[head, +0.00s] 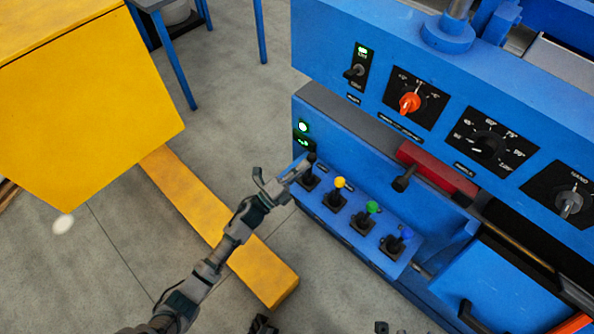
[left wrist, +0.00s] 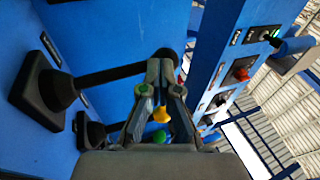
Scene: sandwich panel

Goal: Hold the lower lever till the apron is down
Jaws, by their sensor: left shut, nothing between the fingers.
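A row of levers stands on the blue machine's low ledge: a black-knobbed lever (head: 309,180), then yellow (head: 339,190), green (head: 370,210) and blue (head: 400,239) ones. My left gripper (head: 296,168) is at the black-knobbed lever, at the row's left end. In the left wrist view, its fingertips (left wrist: 165,62) are together, right at the black knob at the end of the lever's shaft (left wrist: 112,74). Whether they touch it is hard to tell. No label shows which lever is the lower one, and I cannot identify the apron. My right gripper is not clearly visible.
The blue machine's upper panel (head: 335,25) carries a red selector (head: 409,102) and dials.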

